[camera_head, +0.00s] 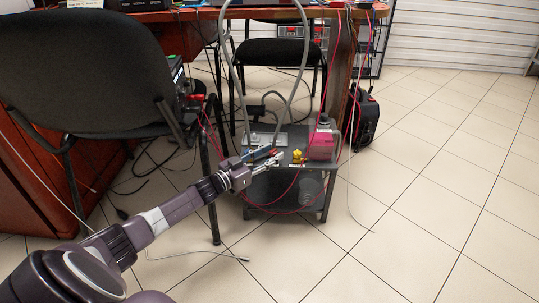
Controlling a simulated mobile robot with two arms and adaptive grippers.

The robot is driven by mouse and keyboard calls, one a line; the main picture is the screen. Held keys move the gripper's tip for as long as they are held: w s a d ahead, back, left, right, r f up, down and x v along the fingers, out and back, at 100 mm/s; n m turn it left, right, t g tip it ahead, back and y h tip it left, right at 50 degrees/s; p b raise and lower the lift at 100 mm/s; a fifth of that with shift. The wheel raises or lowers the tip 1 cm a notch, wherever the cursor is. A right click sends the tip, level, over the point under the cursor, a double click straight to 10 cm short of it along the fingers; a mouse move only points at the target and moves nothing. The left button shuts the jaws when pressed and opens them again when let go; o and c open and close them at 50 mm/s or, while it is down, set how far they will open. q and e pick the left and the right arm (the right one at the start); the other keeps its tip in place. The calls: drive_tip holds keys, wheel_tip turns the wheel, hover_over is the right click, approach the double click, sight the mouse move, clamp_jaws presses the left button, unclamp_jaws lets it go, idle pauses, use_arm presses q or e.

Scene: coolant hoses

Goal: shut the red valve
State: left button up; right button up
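My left gripper (274,154) reaches in from the lower left over the left part of the small dark cart's top. Its two fingers look spread, with a narrow gap between them, and point right towards a small yellow fitting (298,156). The fitting stands on the cart top just right of the fingertips and seems apart from them. Some reddish colour shows low on the fitting, but it is too small for me to tell a red valve or its handle position. Small blue and red bits show beside the upper finger. My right gripper is out of view.
Thin red hoses hang around the cart. A black chair (85,75) stands at left, close to my arm. Tiled floor (430,190) is open at right.

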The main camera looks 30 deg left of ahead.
use_arm(q)
drive_tip(key=v, duration=1.2)
drive_tip(key=shift+f, duration=0.1)
drive_tip(key=shift+d, duration=0.15)
